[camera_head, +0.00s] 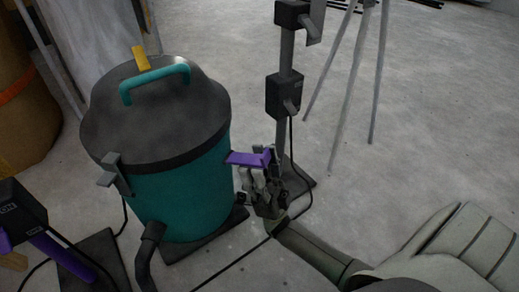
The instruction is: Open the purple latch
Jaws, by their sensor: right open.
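A purple latch (243,158) sticks out from the right side of a teal drum vacuum (185,190), just below its dark lid (150,110). My right gripper (262,177) is open, with its fingers pointing up just below the outer end of the purple latch. Whether a finger touches the latch I cannot tell. A grey latch (113,175) sits on the front left of the lid's rim. My left gripper is not in view.
A post with dark switch boxes (286,95) stands behind my right gripper. A grey tripod (345,90) is farther back. At lower left is another box with a purple lever (62,257). Cables lie on the floor. Open concrete floor (440,120) lies to the right.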

